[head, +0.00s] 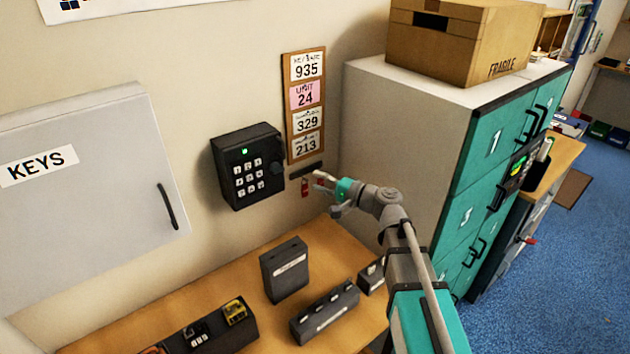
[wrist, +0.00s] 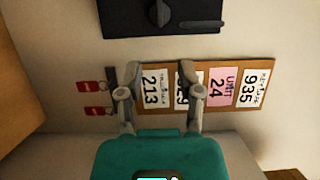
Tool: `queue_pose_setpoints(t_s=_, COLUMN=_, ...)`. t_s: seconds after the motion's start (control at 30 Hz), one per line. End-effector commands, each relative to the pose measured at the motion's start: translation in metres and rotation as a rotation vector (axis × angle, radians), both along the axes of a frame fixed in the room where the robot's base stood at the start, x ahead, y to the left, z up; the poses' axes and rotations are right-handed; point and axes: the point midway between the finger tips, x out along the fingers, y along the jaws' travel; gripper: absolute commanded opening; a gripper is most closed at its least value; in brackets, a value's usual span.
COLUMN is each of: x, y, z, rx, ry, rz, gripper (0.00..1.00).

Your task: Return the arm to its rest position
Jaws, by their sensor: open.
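My gripper (head: 328,190) is in front of the wall, to the right of a black keypad safe (head: 230,165) with a green light. It is open and empty, and its two fingers stand apart in the wrist view (wrist: 154,85). My arm reaches up to it from the lower right of the head view. In the wrist view the fingers overlap a number board (wrist: 205,70) and cover part of it. The same board (head: 304,77) hangs above the gripper in the head view. Red tags (head: 305,188) hang just left of the fingers, and whether they touch is unclear.
A grey key cabinet (head: 95,215) is on the wall at left. Teal lockers (head: 490,150) with a carton (head: 440,45) on top stand close at right. A wooden bench (head: 265,335) below holds several dark boxes. Blue floor (head: 560,260) is open at far right.

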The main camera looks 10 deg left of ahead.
Motion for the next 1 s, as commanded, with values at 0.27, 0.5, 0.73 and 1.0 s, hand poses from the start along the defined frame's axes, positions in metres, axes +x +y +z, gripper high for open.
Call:
queue_pose_setpoints(t_s=0.27, x=0.0, y=0.0, z=0.0, rx=0.0, ry=0.0, rz=0.0, gripper=0.47)
queue_pose_setpoints(t_s=0.5, x=-0.005, y=-0.006, z=-0.013, rx=-0.056, ry=-0.012, rz=0.011, gripper=0.47)
queue_pose_setpoints(t_s=0.73, x=-0.022, y=-0.029, z=-0.055, rx=-0.253, ry=-0.042, rz=0.049, gripper=0.47)
queue_pose_setpoints(t_s=1.0, x=-0.049, y=-0.079, z=-0.122, rx=-0.584, ry=-0.048, rz=0.113, gripper=0.47)
